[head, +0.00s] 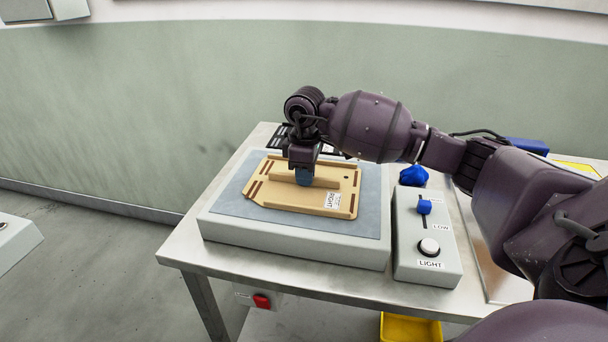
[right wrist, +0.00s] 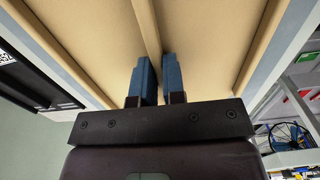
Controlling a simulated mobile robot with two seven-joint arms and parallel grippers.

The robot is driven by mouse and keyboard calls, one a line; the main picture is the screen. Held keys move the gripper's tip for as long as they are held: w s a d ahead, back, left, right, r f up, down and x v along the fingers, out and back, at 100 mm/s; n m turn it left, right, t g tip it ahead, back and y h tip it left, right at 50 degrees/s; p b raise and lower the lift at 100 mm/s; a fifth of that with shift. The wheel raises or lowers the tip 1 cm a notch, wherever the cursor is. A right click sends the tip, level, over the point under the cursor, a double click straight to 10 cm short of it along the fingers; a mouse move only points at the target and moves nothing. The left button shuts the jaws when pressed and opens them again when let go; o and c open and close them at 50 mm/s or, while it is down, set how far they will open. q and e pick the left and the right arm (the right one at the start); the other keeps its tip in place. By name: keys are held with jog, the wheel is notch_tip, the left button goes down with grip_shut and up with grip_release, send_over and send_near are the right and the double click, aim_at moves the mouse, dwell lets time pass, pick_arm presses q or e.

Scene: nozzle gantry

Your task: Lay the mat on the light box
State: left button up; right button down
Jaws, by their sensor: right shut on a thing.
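The mat is a tan plate (head: 285,202) with dark slots, a raised middle rib and a white label reading "RIGHT". It is over the grey-blue top of the light box (head: 235,206), within its edges and slightly turned. I cannot tell whether it touches the top or hangs just above it. My right gripper (head: 304,177) has its blue fingers shut on the rib. In the right wrist view the mat (right wrist: 205,40) fills the upper part, with the rib between the fingertips (right wrist: 158,75). My left gripper is not in view.
A control box (head: 425,245) with a blue slider and a white knob marked "LIGHT" stands right of the light box. A blue object (head: 413,176) lies behind it. A dark item partly shows behind the mat. A yellow bin (head: 410,328) is below the table (head: 190,250).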

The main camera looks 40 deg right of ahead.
jog(key=shift+r, duration=0.2)
jog(key=shift+f, duration=0.1)
jog(key=shift+f, duration=0.1)
jog(key=c, duration=1.2)
grip_release()
